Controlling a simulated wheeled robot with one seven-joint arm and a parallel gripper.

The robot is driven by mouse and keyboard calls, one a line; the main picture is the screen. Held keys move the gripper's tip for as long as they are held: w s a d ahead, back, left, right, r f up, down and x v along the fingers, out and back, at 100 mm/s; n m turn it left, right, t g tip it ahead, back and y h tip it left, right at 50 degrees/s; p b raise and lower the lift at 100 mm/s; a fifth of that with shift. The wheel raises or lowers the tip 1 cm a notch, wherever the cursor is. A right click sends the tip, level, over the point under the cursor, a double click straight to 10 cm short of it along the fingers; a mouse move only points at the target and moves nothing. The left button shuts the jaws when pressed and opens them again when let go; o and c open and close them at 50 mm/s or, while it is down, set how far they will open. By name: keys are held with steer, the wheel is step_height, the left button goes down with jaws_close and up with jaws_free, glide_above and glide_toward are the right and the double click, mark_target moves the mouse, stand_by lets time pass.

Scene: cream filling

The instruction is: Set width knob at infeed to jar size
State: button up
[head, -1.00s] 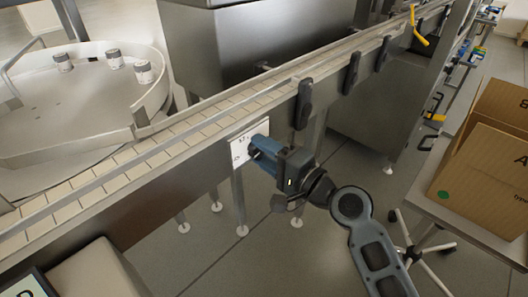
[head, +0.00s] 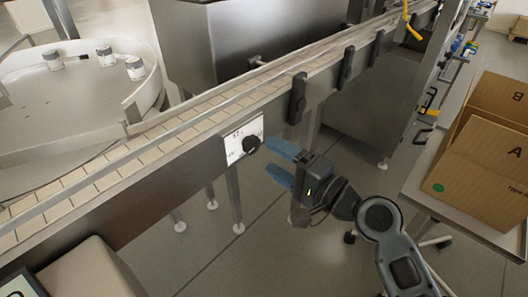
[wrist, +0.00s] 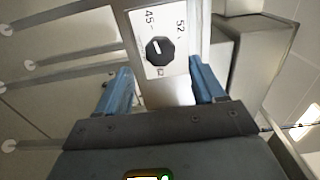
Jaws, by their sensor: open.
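The width knob (head: 251,144) is black and sits on a white label plate (head: 236,151) on the conveyor's side. In the wrist view the dark, faceted knob (wrist: 160,51) lies between and beyond my fingers, and its white mark points up-left, towards the printed 45. The plate (wrist: 176,69) also reads 52, and a third number below the knob is partly hidden. My gripper (head: 268,156) is open and empty, with its blue fingers aimed at the knob and apart from it.
The conveyor (head: 190,118) runs diagonally from lower left to upper right, with black guide clamps (head: 297,98) along its side. Cardboard boxes (head: 485,165) stand on a table at the right. Conveyor legs (head: 234,200) stand below the plate; the floor between is clear.

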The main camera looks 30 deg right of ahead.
steer(key=shift+v, duration=1.2)
